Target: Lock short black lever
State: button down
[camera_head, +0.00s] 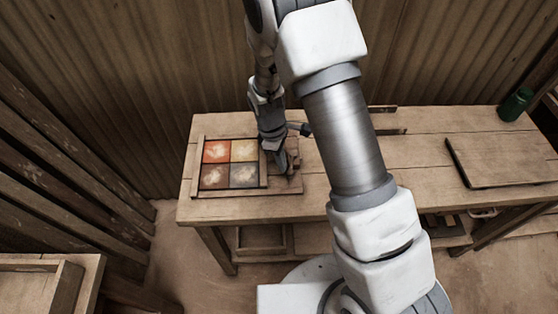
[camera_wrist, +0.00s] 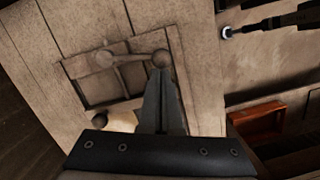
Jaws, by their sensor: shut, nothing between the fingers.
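My gripper (camera_head: 288,170) points down at the right side of the wooden tile press (camera_head: 192,165). In the wrist view its fingers (camera_wrist: 160,75) are closed together with nothing between them. The fingertips are close to the right-hand knob of a short, brownish lever (camera_wrist: 130,58) with rounded ends; I cannot tell whether they touch it. The lever lies across a wooden frame (camera_wrist: 82,66). It looks brown rather than black here, so I cannot be sure it is the named lever.
The press stands on a wooden workbench (camera_head: 400,150). A flat board (camera_head: 500,160) and a green container (camera_head: 515,104) are at the right. The bench edge falls off right in the wrist view, above a reddish-brown box (camera_wrist: 260,125). A corrugated wall is behind.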

jog(key=d+n, duration=0.1)
jog(key=s+d+n+b, duration=0.1)
jog(key=n, duration=0.1)
jog(key=shift+d+n+t, duration=0.3)
jog(key=shift+d, duration=0.05)
jog(key=shift+d+n, duration=0.9)
jog(key=shift+n, duration=0.4)
jog(key=a+r+p, duration=0.1)
jog(key=a+r, duration=0.4)
jog(key=r, duration=0.6)
jog(key=shift+s+a+r, duration=0.15)
jog(key=shift+s+r, duration=0.2)
jog(key=shift+s, duration=0.05)
